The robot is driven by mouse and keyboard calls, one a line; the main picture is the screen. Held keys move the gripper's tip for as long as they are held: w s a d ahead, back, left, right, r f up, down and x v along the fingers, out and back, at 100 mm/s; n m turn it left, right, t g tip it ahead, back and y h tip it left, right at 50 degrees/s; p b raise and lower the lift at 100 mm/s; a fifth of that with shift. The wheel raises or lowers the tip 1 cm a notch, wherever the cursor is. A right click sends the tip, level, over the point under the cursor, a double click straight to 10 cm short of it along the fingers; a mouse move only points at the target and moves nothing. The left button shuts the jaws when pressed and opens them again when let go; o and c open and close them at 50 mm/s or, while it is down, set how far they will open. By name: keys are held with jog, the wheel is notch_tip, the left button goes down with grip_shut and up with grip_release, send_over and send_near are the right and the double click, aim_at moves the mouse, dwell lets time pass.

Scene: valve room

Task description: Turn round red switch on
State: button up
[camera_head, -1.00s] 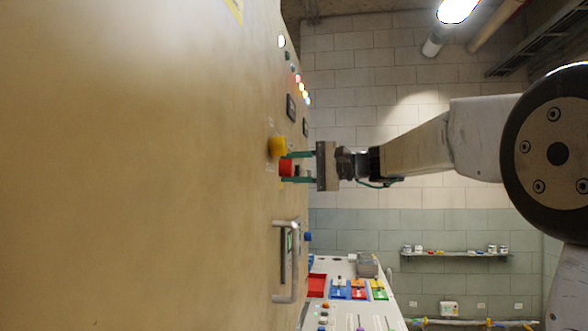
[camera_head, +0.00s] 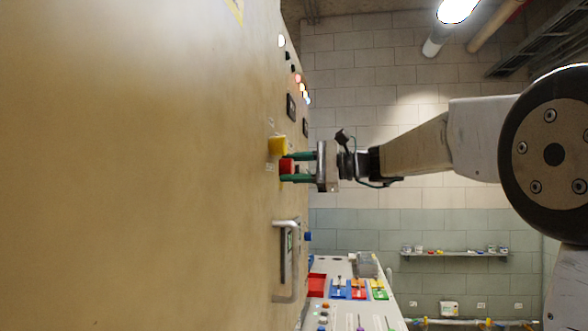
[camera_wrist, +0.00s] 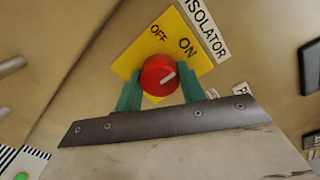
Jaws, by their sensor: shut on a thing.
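The round red switch (camera_head: 285,167) sticks out of the tan cabinet front in the head view. In the wrist view, the red switch (camera_wrist: 155,72) sits on a tilted yellow plate (camera_wrist: 143,50) marked OFF and ON. Its white mark points right and slightly up, toward the ON side of the plate. My gripper (camera_head: 293,168) is shut on the switch, with one green finger on each side. The two fingers of my gripper (camera_wrist: 160,88) also show in the wrist view. The fingers hide the switch's sides.
A cabinet handle (camera_head: 293,262) stands out below the switch. A yellow part (camera_head: 277,146) sits just above it. Lit indicators (camera_head: 301,85) run along the cabinet higher up. A bench with coloured bins (camera_head: 339,291) stands below. Open room lies to the right of the cabinet.

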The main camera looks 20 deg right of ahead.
jog(key=shift+f, duration=0.1)
jog(key=o, duration=1)
jog(key=shift+c, duration=0.2)
jog(key=v, duration=0.8)
